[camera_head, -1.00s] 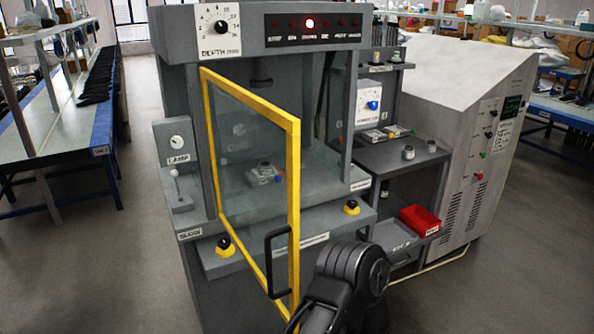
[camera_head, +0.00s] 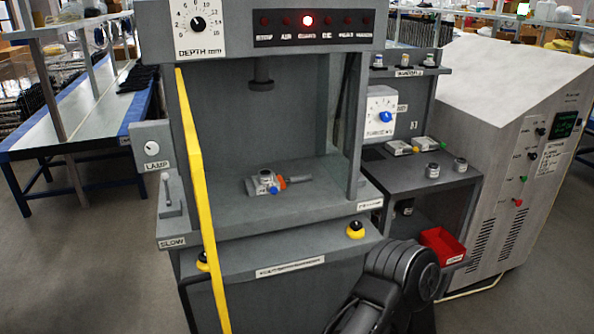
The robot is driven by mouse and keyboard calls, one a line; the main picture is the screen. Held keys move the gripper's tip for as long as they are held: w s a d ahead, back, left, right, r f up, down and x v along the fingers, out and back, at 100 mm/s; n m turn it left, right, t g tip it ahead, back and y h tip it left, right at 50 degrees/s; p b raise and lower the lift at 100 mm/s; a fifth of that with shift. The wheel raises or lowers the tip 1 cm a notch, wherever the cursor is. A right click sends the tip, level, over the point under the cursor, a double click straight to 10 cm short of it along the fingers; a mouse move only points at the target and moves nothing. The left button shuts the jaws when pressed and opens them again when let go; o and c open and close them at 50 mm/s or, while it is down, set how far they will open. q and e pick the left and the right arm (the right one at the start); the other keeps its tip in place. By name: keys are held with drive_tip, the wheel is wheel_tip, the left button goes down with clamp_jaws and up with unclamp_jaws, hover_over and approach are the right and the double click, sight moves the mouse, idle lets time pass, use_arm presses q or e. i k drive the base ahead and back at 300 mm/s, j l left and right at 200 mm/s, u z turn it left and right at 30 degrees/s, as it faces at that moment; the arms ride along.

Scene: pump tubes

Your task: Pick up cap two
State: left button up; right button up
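Two small metal cylinders, one nearer (camera_head: 432,171) and one just right of it (camera_head: 460,165), stand upright on the dark side table. Several small capped pieces (camera_head: 405,60) stand on the shelf above. I cannot tell which of these is cap two. A small metal fitting (camera_head: 263,180) with blue and orange parts lies on the machine's bed below the press ram (camera_head: 261,80). One black arm of mine comes in at the bottom right, in front of the machine. Neither gripper shows.
The yellow-framed door (camera_head: 199,190) stands edge-on at the machine's left front. Yellow-ringed black buttons (camera_head: 355,230) sit on the front ledge. A red bin (camera_head: 442,246) is below the side table. A grey cabinet (camera_head: 505,150) stands at right.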

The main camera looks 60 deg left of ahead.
sight(269, 179)
drive_tip(key=i, duration=2.1)
drive_tip(key=i+u, duration=0.1)
drive_tip(key=u, duration=2.35)
